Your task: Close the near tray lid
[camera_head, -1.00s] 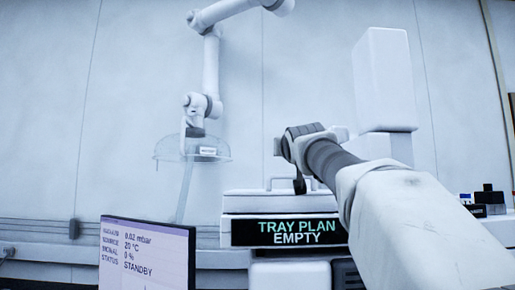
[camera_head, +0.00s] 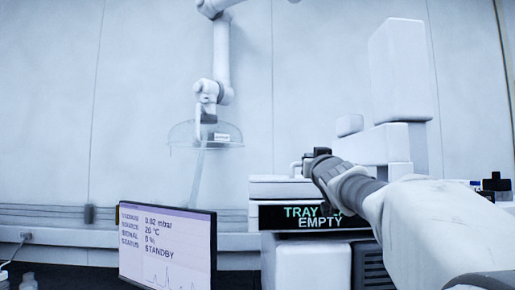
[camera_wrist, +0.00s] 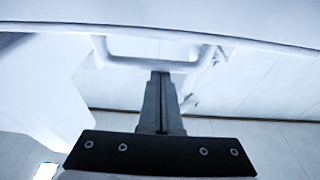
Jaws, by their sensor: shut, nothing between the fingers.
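A bracket-shaped handle (camera_head: 296,168) shows just left of my gripper (camera_head: 318,158). In the wrist view, the lid edge (camera_wrist: 250,43) crosses the top and the handle (camera_wrist: 150,63) hangs below it. My gripper's fingers (camera_wrist: 160,76) are together and empty, their tips overlapping the handle's bar in the picture. Contact cannot be told.
A monitor (camera_head: 168,245) stands at the front left. A second robot arm (camera_head: 212,90) hangs by the wall at a clear round dish (camera_head: 180,133). A tall white block (camera_head: 400,70) rises behind my arm. Dark-capped bottles (camera_head: 494,184) stand at the right.

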